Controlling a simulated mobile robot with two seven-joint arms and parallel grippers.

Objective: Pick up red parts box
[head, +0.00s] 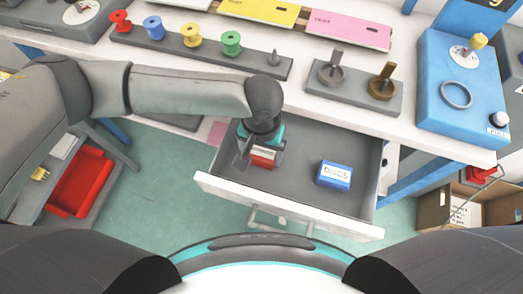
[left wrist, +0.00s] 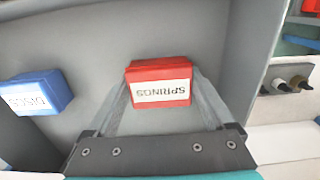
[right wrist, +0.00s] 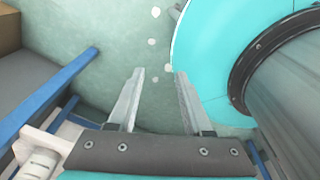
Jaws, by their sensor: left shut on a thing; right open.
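The red parts box (left wrist: 158,72), with a white label reading SPRINGS, is inside the open drawer (head: 300,185). My left gripper (left wrist: 160,90) reaches down into the drawer and is shut on this box, one finger on each side. In the head view the red box (head: 262,160) is partly hidden under the gripper. Whether the box touches the drawer floor is hard to tell. My right gripper (right wrist: 157,75) is open and empty above the floor, beside my base.
A blue box (head: 335,174) labelled DISCS lies to the right in the same drawer. The tabletop above holds coloured spools (head: 191,35), a grey stand with metal pieces (head: 352,88) and a blue device (head: 462,95). A red bin (head: 80,182) is at the left.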

